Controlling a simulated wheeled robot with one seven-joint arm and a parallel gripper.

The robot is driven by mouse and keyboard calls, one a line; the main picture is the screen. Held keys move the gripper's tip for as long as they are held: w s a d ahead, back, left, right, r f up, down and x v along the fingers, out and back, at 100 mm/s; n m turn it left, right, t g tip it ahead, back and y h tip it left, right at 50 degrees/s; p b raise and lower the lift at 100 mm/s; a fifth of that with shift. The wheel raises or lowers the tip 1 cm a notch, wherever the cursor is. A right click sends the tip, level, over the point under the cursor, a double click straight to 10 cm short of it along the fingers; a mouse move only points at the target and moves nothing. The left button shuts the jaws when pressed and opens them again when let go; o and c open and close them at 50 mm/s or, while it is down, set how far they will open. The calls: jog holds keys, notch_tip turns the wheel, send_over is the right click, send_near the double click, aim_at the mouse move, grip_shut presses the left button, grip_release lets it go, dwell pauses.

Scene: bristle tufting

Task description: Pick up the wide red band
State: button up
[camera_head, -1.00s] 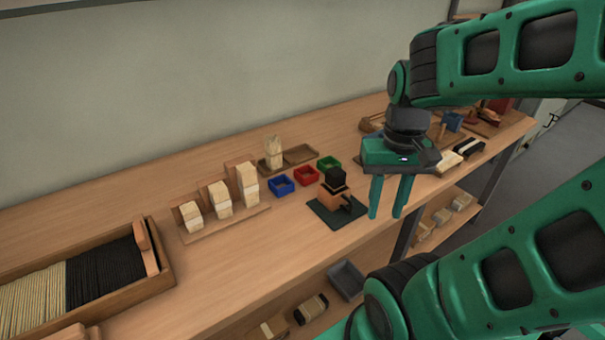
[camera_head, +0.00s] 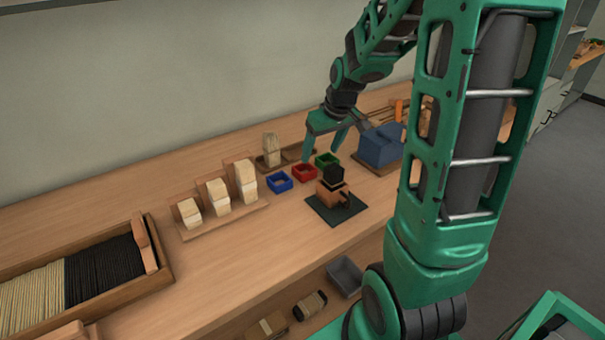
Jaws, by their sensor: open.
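My gripper (camera_head: 322,150) is open and empty. Its fingers point down above the back of the workbench, by the small coloured trays. A small red tray (camera_head: 303,173) stands between a blue tray (camera_head: 279,182) and a green tray (camera_head: 326,160), just below the fingers in the picture. I cannot make out a wide red band; the trays' contents are too small to tell. I cannot tell how high above the trays the fingertips are.
A dark mat (camera_head: 320,210) bears an orange-brown block with a black top (camera_head: 333,182). A blue box-like object (camera_head: 379,148) stands to the right. Wooden block stands (camera_head: 258,209) and a bristle tray (camera_head: 163,277) lie left. The bench (camera_head: 210,270) is bare in front.

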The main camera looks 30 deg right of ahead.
jog(key=shift+n, duration=0.4)
jog(key=w+f, duration=0.2)
jog(key=f, duration=0.1)
jog(key=w+f, duration=0.2)
jog(key=w, duration=0.1)
jog(key=shift+w+f, duration=0.2)
jog(key=shift+f, duration=0.2)
jog(key=shift+x, duration=2.9)
jog(key=shift+w, duration=0.1)
jog(key=shift+c, duration=0.3)
jog(key=c, duration=1)
jog(key=shift+c, duration=0.2)
jog(key=shift+r, duration=0.2)
